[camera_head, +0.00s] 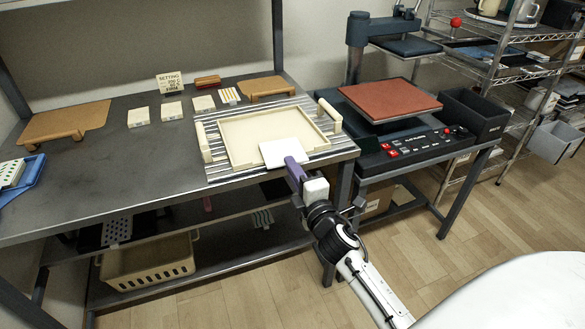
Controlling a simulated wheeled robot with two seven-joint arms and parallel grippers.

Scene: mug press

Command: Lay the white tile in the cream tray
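The white tile (285,152) is a flat rectangle at the near edge of the cream tray (238,135), overlapping its front rim in the head view. The tray lies on a striped ribbed mat on the table, with upright cream handles at its left and right ends. My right gripper (295,166), with purple fingers, is at the tile's near edge and appears shut on it. The lower finger is hidden, and I cannot tell whether the tile touches the tray. My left gripper is not in view.
A heat press with a red-brown pad (390,99) stands right of the table. A setting sign (169,81), several small white blocks and two wooden boards sit behind and left of the tray. A blue tray (22,178) is at the far left. The table's left middle is clear.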

